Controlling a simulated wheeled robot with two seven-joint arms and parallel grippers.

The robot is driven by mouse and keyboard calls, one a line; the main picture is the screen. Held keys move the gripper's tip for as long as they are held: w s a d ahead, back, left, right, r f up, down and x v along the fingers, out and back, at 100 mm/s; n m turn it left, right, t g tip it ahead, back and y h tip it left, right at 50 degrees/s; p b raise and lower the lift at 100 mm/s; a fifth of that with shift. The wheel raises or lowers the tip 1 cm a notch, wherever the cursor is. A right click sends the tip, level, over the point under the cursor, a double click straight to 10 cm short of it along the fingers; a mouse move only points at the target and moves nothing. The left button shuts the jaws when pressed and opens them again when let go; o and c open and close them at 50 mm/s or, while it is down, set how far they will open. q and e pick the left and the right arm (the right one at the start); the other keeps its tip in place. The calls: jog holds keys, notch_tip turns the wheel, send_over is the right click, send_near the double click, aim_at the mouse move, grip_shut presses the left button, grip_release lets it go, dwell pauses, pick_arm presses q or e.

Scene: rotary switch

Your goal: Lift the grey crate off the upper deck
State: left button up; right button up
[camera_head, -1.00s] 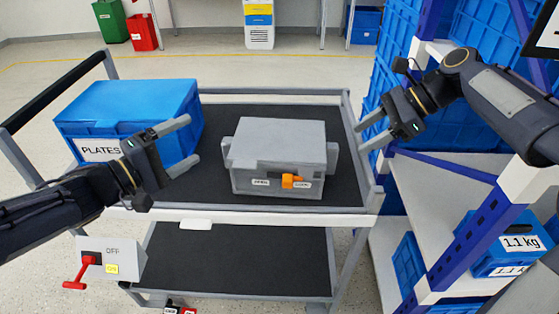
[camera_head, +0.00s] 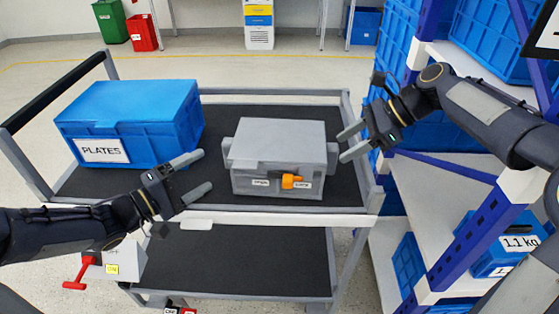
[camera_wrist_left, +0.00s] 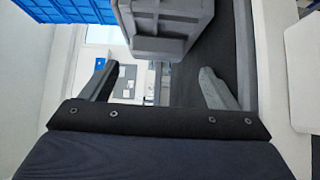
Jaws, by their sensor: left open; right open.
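The grey crate (camera_head: 278,146) sits on the black upper deck (camera_head: 215,205) of a cart, with an orange latch (camera_head: 291,181) on its front and a grey lug on each side. It also shows at the top of the left wrist view (camera_wrist_left: 168,25). My left gripper (camera_head: 198,172) is open and empty, left of the crate and apart from it, near the deck's front edge. My right gripper (camera_head: 345,146) is open, with its fingertips close to the crate's right lug; I cannot tell whether they touch it.
A blue crate labelled PLATES (camera_head: 135,125) stands on the deck's left part. A blue and white shelf rack (camera_head: 440,200) stands close on the right. A box with a red lever (camera_head: 80,273) is at the cart's front left. The lower deck (camera_head: 240,265) looks mostly bare.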

aim_at(225, 158)
pick_arm(q)
jog(key=x, duration=0.7)
jog(key=shift+s+r, duration=0.15)
pick_arm(e)
jog(key=x, duration=0.3)
jog(key=shift+a+f, duration=0.1)
jog(key=shift+f, duration=0.05)
pick_arm(q)
jog(key=shift+c, duration=0.4)
pick_arm(e)
jog(key=shift+c, duration=0.4)
pick_arm(q)
jog(key=c, duration=0.9)
pick_arm(e)
jog(key=c, duration=1)
pick_arm(q)
jog(key=shift+c, duration=0.3)
pick_arm(e)
grip_shut()
